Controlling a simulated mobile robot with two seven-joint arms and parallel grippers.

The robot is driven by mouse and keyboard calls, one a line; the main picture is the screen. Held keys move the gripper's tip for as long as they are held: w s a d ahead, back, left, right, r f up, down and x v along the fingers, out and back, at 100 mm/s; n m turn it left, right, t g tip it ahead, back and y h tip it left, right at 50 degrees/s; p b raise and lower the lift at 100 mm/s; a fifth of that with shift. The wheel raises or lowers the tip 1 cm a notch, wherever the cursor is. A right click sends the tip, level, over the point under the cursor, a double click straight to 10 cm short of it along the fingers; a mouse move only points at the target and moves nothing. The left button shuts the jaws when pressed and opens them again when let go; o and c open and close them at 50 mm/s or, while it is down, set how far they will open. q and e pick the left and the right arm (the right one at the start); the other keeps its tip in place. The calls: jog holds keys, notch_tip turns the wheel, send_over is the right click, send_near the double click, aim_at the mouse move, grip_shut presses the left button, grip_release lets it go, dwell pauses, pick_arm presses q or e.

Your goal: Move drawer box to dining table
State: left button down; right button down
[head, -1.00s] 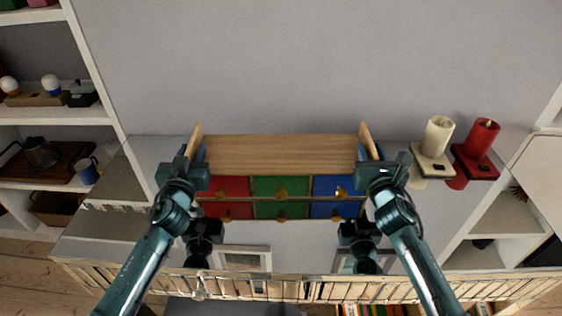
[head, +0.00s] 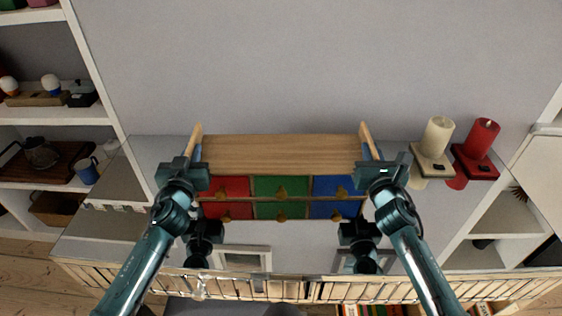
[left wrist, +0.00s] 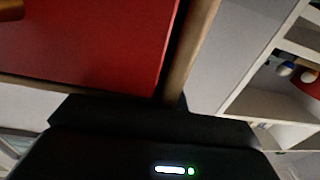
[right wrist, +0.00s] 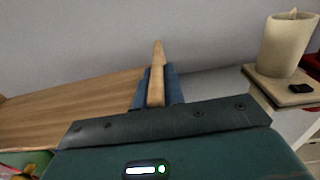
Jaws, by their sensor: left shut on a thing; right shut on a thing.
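The drawer box (head: 280,153) has a light wooden top, raised wooden side panels and red, green and blue drawers with brass knobs. It is on or just above the grey cabinet top; I cannot tell which. My left gripper (head: 194,160) is shut on its left side panel. The left wrist view shows the red drawer (left wrist: 90,40) and that panel (left wrist: 190,50) close up. My right gripper (head: 369,160) is shut on the right side panel, whose wooden edge (right wrist: 157,75) shows in the right wrist view. No dining table is in view.
A cream candle (head: 437,137) and a red candle (head: 482,138) stand on holders to the right of the box. Shelves (head: 60,115) with a mug (head: 86,170) stand at left. White picture frames (head: 243,258) lie in front. A grey wall (head: 320,70) is behind.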

dwell(0.6)
